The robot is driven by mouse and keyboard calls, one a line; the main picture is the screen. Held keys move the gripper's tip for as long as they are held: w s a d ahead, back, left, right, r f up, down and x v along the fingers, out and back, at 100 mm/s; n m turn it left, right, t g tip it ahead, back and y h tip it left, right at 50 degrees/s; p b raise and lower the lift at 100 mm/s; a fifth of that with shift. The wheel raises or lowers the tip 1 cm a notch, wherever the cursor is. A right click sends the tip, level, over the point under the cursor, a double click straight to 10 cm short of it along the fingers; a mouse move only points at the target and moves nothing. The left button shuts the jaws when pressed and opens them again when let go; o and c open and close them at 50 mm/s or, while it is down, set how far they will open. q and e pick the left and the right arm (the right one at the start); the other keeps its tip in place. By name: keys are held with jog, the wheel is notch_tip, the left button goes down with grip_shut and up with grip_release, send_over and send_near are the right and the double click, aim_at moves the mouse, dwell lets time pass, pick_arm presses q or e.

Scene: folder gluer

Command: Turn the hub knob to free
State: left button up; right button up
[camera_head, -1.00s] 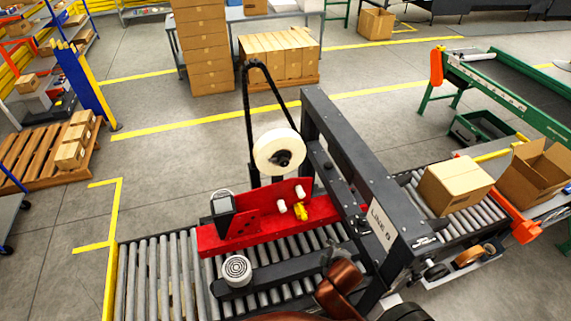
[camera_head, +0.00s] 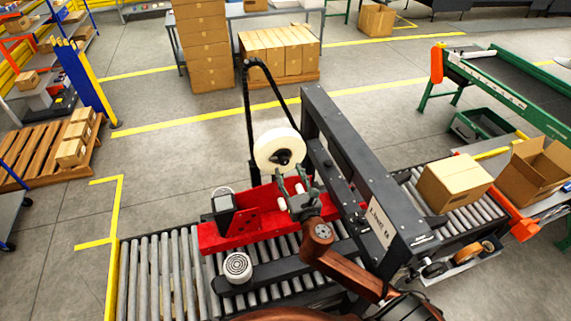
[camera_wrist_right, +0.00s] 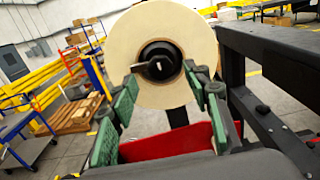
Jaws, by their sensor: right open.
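The hub knob (camera_head: 285,158) is black and sits at the centre of a cream tape roll (camera_head: 268,146) on the red taping head (camera_head: 225,237). In the right wrist view, the knob (camera_wrist_right: 160,62) has a bar handle pointing left and a small white mark. My right gripper (camera_head: 289,183) is open and empty, just in front of and below the knob. In the right wrist view, its green-padded fingers (camera_wrist_right: 162,86) lie left and right of the knob's lower part. I cannot tell whether they touch it. My left gripper is not in view.
A dark frame post (camera_wrist_right: 285,110) stands close to the right of the gripper. A black looped arm (camera_head: 248,110) rises behind the roll. Rollers (camera_head: 160,280) run below, and a closed carton (camera_head: 455,185) sits on the conveyor at right.

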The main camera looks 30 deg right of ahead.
aim_at(285, 163)
jog(key=shift+p+x, duration=0.4)
jog(key=shift+x, duration=1.65)
jog(key=shift+c, duration=0.3)
